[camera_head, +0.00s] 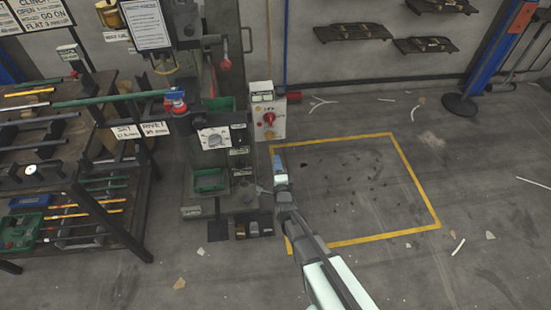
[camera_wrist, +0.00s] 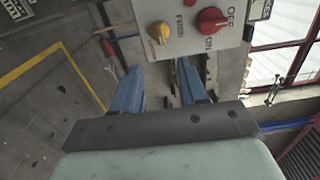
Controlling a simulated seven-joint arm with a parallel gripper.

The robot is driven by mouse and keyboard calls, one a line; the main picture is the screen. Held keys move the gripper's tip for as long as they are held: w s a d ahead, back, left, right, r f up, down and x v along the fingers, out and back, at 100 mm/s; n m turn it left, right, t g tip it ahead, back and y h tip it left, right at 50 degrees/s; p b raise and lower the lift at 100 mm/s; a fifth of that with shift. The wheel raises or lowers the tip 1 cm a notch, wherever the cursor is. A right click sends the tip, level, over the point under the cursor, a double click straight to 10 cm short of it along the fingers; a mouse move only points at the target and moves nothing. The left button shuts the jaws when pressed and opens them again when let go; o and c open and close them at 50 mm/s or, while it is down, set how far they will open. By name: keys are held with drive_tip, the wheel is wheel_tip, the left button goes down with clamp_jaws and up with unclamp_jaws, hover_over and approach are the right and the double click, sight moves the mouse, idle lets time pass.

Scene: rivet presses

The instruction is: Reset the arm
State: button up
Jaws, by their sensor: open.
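My gripper (camera_head: 280,158) is in front of the press, at the left edge of the yellow floor square in the head view. In the wrist view its two blue fingers (camera_wrist: 160,78) stand apart with nothing between them. A pale control box (camera_head: 267,108) stands above and behind it. The box carries a red rotary knob (camera_head: 269,118), seen in the wrist view (camera_wrist: 211,20) beside OFF and ON lettering, and a yellow knob (camera_wrist: 159,32). The fingers look close to the box's edge in the wrist view, but I cannot tell whether they touch it.
The press (camera_head: 210,150) with a green tray (camera_head: 208,181) stands left of my gripper. A rack (camera_head: 150,195) of rods and tools fills the far left. The yellow-outlined floor square (camera_head: 415,185) is clear but for small debris. A blue post (camera_head: 490,60) stands at the back right.

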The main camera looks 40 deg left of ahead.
drive_tip(key=shift+s+d, duration=0.1)
idle(0.6)
drive_tip(key=s+d+f+n+g+h, duration=0.1)
drive_tip(key=s+f+n+g+h, duration=0.4)
drive_tip(key=f+n, duration=0.45)
drive_tip(key=s+d+f+n+g+h, duration=0.6)
drive_tip(key=s+d+f, duration=0.25)
drive_tip(key=d, duration=0.35)
drive_tip(key=s+d+m+g, duration=0.2)
drive_tip(key=s+d, duration=0.3)
drive_tip(key=d, duration=1)
drive_tip(key=s+d+m+g+h, duration=0.1)
drive_tip(key=s+d+m+g, duration=0.1)
drive_tip(key=d, duration=1.3)
drive_tip(key=s+d+f+m+g, duration=0.1)
drive_tip(key=s+d+g, duration=0.3)
drive_tip(key=d, duration=1.2)
drive_tip(key=s+m, duration=0.1)
drive_tip(key=s, duration=0.2)
drive_tip(key=shift+s+g+h, duration=0.3)
drive_tip(key=shift+s+h, duration=0.05)
drive_tip(key=shift+h, duration=0.05)
